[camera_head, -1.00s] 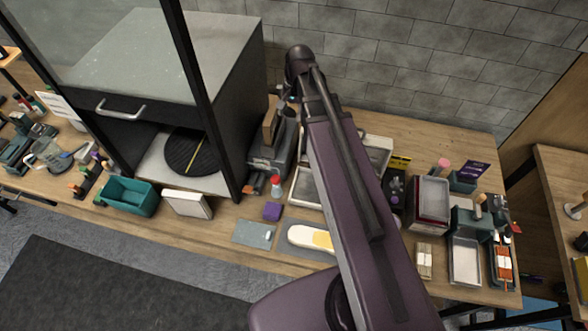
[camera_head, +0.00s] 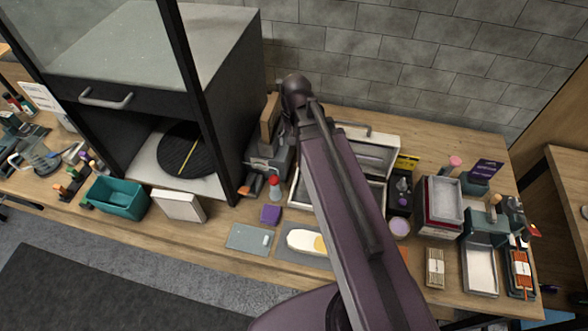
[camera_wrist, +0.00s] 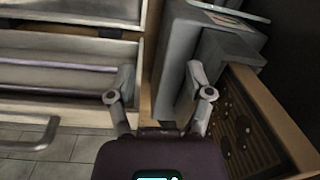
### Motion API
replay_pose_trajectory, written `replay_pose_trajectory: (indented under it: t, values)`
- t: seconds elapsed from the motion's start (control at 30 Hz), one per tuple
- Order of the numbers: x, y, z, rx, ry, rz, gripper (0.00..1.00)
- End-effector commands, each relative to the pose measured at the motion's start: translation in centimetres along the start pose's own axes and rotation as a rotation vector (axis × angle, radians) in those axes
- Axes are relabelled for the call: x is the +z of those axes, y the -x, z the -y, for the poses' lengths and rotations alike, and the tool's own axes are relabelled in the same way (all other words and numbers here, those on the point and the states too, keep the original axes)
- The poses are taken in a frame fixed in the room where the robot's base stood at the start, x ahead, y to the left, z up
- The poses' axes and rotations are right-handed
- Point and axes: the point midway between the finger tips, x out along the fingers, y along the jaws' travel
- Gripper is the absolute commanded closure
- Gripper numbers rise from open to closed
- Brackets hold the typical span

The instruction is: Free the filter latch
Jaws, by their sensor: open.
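My gripper (camera_wrist: 160,78) is open, with its two fingers spread and nothing held between them. In the wrist view it is over the gap between an open case and a grey machine (camera_wrist: 203,65). A brown wood-framed panel with dark slots (camera_wrist: 240,120) is at the right, close to the right finger. In the head view the grey machine (camera_head: 262,167) and the brown panel (camera_head: 269,120) stand beside the dark cabinet. My arm covers part of the machine there, and my fingers cannot be made out. I cannot pick out a latch in either view.
The open pale case (camera_wrist: 60,50) is left of my gripper in the wrist view. In the head view, the dark cabinet (camera_head: 232,100) stands left of the machine and a brick wall (camera_head: 400,60) behind. A red-capped bottle (camera_head: 275,188) and purple block (camera_head: 270,214) are in front.

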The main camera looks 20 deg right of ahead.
Motion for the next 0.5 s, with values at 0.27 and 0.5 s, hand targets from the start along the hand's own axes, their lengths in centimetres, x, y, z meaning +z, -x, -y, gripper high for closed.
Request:
replay_pose_trajectory:
  t: [0.27, 0.5]
  values:
    - [1.4, -2.9, -0.4, 0.024, 0.099, -0.018, 0.33]
    - [2.4, -5.0, -0.8, 0.047, 0.184, -0.030, 0.33]
